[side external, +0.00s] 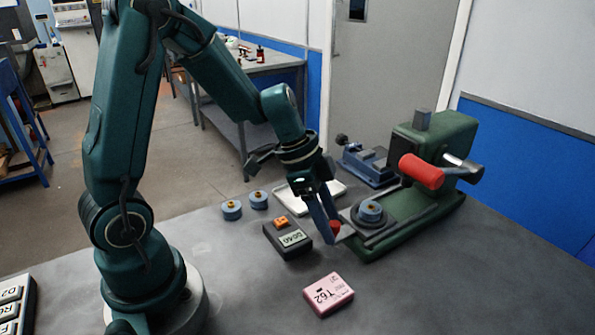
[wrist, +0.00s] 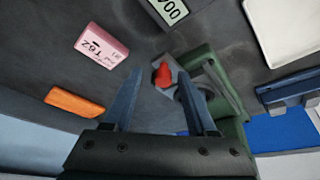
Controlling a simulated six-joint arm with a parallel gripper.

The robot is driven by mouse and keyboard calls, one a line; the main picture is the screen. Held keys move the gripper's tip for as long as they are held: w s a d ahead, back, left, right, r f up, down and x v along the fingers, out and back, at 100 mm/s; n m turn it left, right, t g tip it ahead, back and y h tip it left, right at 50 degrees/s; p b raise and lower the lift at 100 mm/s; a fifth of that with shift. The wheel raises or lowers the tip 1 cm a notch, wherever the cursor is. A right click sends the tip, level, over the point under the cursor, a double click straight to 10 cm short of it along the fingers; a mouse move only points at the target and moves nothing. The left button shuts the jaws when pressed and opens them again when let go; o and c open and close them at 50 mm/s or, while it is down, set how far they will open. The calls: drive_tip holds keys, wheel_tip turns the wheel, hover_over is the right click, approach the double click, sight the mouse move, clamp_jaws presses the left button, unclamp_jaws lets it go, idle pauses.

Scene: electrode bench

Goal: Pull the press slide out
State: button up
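The green press (side external: 408,205) stands on the bench at the right, with a red-gripped lever. Its grey slide (side external: 348,229) shows at the near left end, with a small red knob (side external: 335,226) on it. My gripper (side external: 331,233) points down at the knob. In the wrist view the two fingers of my gripper (wrist: 158,72) are apart, and the red knob (wrist: 162,75) shows between their tips. I cannot tell whether a finger touches it.
A dark meter (side external: 287,240) and a pink box (side external: 328,295) lie near my gripper. Two blue cylinders (side external: 232,210) stand at left. A white tray (side external: 318,193) and a blue fixture (side external: 368,165) are behind. The front right bench is clear.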

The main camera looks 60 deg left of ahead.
drive_tip(key=shift+r, duration=0.1)
drive_tip(key=shift+a+r, duration=0.1)
drive_tip(key=shift+r, duration=0.15)
drive_tip(key=v, duration=0.4)
drive_tip(key=shift+s+r, duration=0.15)
drive_tip(key=s+d+r+t, duration=0.2)
drive_tip(key=s+d+r, duration=0.2)
drive_tip(key=r, duration=0.2)
drive_tip(key=s+a+n+y, duration=0.2)
drive_tip(key=s+n+y, duration=0.1)
drive_tip(key=s+n, duration=0.5)
drive_tip(key=shift+f+n+t, duration=0.3)
drive_tip(key=shift+f+n, duration=0.05)
drive_tip(key=shift+n, duration=0.15)
